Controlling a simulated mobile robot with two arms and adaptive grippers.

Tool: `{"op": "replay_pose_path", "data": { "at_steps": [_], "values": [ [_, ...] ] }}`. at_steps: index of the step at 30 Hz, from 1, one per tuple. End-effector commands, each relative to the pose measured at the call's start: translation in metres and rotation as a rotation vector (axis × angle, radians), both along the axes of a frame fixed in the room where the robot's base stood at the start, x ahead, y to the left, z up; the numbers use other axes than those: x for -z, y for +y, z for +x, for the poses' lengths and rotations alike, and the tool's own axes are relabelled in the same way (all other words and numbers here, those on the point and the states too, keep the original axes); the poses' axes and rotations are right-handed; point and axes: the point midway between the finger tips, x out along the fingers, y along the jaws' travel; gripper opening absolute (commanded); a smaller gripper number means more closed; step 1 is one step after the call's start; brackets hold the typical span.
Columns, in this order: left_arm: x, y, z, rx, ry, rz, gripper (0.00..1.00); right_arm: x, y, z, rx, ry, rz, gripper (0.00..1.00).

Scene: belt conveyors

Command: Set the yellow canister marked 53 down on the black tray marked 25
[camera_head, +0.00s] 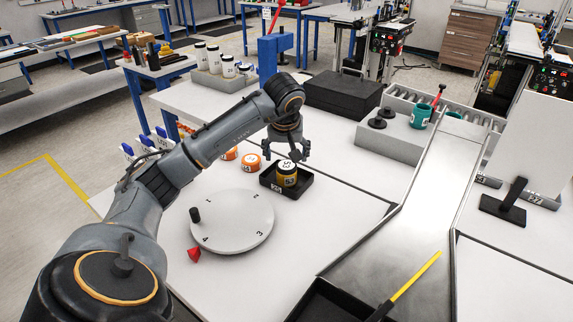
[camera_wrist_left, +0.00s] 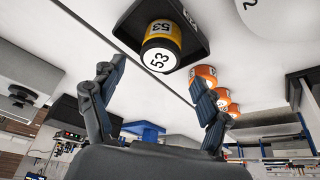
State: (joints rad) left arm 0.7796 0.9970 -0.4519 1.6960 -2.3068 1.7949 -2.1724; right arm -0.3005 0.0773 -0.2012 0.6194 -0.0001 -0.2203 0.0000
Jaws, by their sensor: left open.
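The yellow canister marked 53 (camera_head: 286,174), with a black band and a white lid label, stands upright inside a small black tray (camera_head: 300,189) on the white table. The tray's number label on its front edge is too small to read surely. In the left wrist view the canister (camera_wrist_left: 161,46) sits on the tray (camera_wrist_left: 127,30). My left gripper (camera_head: 288,158) is open, just above and behind the canister. In the left wrist view its two fingers (camera_wrist_left: 158,98) are spread wide with nothing between them. My right gripper is not in view.
Orange canisters (camera_head: 251,162) stand left of the tray. A white numbered turntable (camera_head: 232,221) with a black knob is in front, with a red pointer (camera_head: 194,254) beside it. A metal chute (camera_head: 425,220) runs along the right. A black box (camera_head: 343,92) lies behind the tray.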

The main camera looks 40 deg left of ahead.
Motion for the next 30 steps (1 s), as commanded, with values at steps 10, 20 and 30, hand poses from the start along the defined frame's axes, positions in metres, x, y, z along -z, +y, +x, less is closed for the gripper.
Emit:
{"op": "replay_pose_path", "data": {
  "at_steps": [10,20,30],
  "values": [
    [-0.050,-0.013,-0.016,0.000,0.000,0.000,0.76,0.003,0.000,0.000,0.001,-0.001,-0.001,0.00],
    [-0.055,-0.015,-0.018,0.000,0.002,-0.001,0.76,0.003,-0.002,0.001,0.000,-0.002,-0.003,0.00],
    [-0.056,-0.015,-0.017,0.000,0.001,0.000,0.76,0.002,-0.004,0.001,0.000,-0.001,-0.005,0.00]
  ]
}}
